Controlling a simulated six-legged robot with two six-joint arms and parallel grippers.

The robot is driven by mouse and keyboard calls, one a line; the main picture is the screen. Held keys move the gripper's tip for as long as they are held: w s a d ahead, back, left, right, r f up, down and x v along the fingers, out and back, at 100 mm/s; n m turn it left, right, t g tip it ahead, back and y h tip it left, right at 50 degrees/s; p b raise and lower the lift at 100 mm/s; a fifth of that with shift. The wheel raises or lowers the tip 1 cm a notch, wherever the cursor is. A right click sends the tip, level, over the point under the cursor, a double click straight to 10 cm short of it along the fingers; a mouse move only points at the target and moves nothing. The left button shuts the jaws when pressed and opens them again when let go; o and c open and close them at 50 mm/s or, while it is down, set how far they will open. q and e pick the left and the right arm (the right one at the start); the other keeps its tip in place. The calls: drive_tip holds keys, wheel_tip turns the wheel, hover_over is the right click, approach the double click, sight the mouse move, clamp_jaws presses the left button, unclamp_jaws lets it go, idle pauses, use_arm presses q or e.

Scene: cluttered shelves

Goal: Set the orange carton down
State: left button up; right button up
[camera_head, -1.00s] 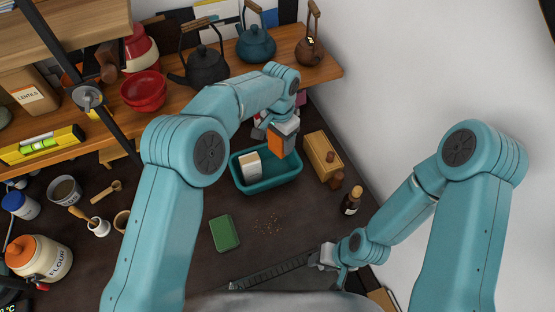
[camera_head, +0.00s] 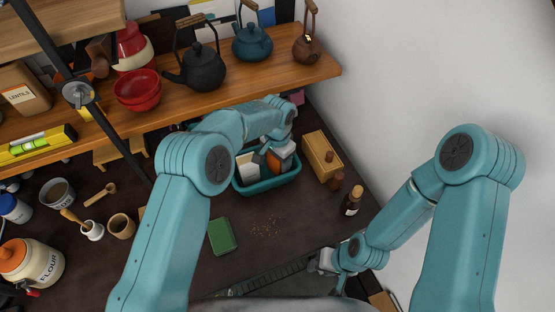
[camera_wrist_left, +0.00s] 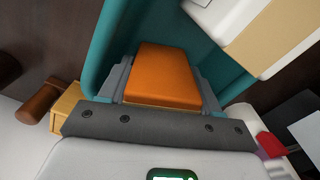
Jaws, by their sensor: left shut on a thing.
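The orange carton (camera_head: 273,162) is between the fingers of my left gripper (camera_head: 277,157), in the right part of the teal tub (camera_head: 268,185). In the left wrist view the carton (camera_wrist_left: 164,75) fills the space between the two grey fingers of the left gripper (camera_wrist_left: 163,88), with the teal tub wall (camera_wrist_left: 105,35) around it. I cannot tell whether the carton touches the tub floor. A cream and tan carton (camera_head: 247,166) stands in the left part of the tub. My right gripper (camera_head: 328,262) is low near the counter's front; its jaw state is unclear.
A green sponge (camera_head: 222,236) and scattered crumbs lie in front. The shelf (camera_head: 240,80) with kettles overhangs behind.

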use_arm(q)
drive_tip(key=shift+f, duration=0.25)
drive_tip(key=o, duration=0.8)
drive_tip(key=shift+w, duration=0.1)
drive_tip(key=shift+r, duration=0.1)
drive_tip(key=shift+r+p, duration=0.3)
wheel_tip(320, 180, up, 5)
drive_tip(key=shift+r+p, duration=0.1)
drive_tip(key=shift+p, duration=0.95)
wheel_tip(320, 180, up, 6)
drive_tip(key=shift+r, duration=0.2)
drive_tip(key=shift+r, duration=0.1)
